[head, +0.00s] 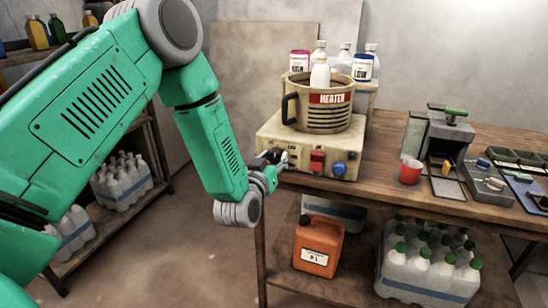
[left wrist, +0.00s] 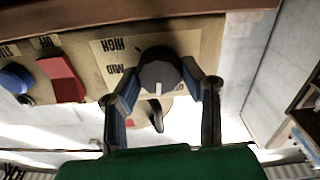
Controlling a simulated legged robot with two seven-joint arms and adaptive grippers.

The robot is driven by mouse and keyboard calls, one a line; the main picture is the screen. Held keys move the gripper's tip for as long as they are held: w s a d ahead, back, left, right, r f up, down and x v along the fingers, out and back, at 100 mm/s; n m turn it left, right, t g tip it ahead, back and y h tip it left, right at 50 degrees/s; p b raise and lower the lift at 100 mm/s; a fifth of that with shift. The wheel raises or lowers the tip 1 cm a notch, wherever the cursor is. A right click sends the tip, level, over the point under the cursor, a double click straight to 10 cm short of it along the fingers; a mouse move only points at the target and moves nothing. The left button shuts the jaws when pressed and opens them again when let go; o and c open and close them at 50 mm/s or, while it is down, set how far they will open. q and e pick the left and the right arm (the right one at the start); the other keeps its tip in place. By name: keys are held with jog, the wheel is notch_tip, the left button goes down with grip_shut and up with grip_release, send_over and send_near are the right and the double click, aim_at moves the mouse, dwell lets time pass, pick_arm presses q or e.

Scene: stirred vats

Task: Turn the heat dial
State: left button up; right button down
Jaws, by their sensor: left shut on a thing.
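The heater (head: 308,148) is a cream box on the workbench with a tan pot marked HEATER (head: 325,112) on top. Its heat dial (left wrist: 158,74) is a dark round knob with a pale pointer line, on a plate with HIGH and MID printed on it. My left gripper (head: 274,165) is at the left end of the heater's front. In the left wrist view, the fingers of my left gripper (left wrist: 160,88) are closed around the dial, one on each side. In the head view the gripper mostly hides the dial. My right gripper is not in view.
A red switch (head: 317,161) and a blue knob (head: 339,169) sit right of the dial on the heater's front. A red cup (head: 410,171) stands farther right on the workbench (head: 385,182). An orange canister (head: 318,245) and bottles (head: 428,272) are on the shelf below.

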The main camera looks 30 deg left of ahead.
pick_arm(q)
jog(key=m+p, duration=0.1)
jog(key=m, duration=0.2)
jog(key=shift+d, duration=0.1)
jog(key=shift+f+m+p, duration=0.1)
jog(key=shift+m+p, duration=0.45)
jog(key=shift+m, duration=1.45)
jog(key=shift+s+f, duration=0.1)
jog(key=o, duration=0.9)
jog(key=shift+o, duration=1.2)
jog(key=shift+d, duration=0.1)
jog(key=v, duration=1.2)
